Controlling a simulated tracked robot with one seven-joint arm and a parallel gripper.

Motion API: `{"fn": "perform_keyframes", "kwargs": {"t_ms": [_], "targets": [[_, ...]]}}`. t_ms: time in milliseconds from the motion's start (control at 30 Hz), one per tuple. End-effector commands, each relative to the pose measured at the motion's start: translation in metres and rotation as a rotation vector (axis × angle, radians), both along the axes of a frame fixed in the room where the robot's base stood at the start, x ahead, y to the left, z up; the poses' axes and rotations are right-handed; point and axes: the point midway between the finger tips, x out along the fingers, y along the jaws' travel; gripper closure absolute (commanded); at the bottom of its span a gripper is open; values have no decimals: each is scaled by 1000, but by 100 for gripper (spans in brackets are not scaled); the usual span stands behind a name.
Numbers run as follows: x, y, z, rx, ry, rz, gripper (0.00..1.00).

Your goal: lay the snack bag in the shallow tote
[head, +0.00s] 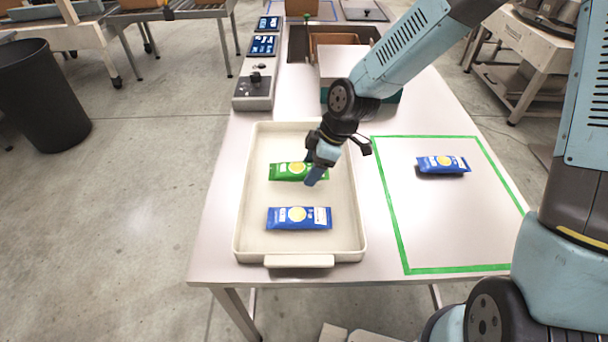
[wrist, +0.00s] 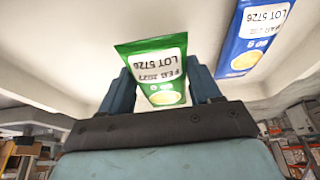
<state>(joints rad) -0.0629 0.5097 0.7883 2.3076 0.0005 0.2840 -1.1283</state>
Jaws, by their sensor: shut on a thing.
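A green snack bag (head: 288,171) is over the inside of the shallow cream tote (head: 342,235), in its upper middle part. My gripper (head: 314,178) is shut on its right end and hides part of it. In the wrist view the green bag (wrist: 160,70) shows between my two fingers (wrist: 163,90). I cannot tell whether it touches the tote floor. A blue snack bag (head: 300,218) lies flat in the near half of the tote, apart from the green one; a blue bag also shows at upper right in the wrist view (wrist: 255,40).
Another blue bag (head: 443,164) lies inside a green taped outline (head: 397,225) right of the tote. A white-topped box (head: 345,62) and a control panel (head: 254,90) stand behind the tote. A black bin (head: 40,95) stands on the floor at left.

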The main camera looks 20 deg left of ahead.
Motion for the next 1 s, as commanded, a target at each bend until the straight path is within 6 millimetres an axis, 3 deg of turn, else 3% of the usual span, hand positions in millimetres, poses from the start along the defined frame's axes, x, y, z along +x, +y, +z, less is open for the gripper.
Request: {"fn": "perform_keyframes", "kwargs": {"t_ms": [200, 400, 733, 767, 1000], "targets": [[-4, 5, -7, -1, 1, 2, 67], [-4, 4, -34, -1, 2, 1, 67], [-3, 4, -37, 0, 0, 0, 67], [-3, 4, -37, 0, 0, 0, 36], [-2, 3, -37, 0, -1, 0, 13]]}}
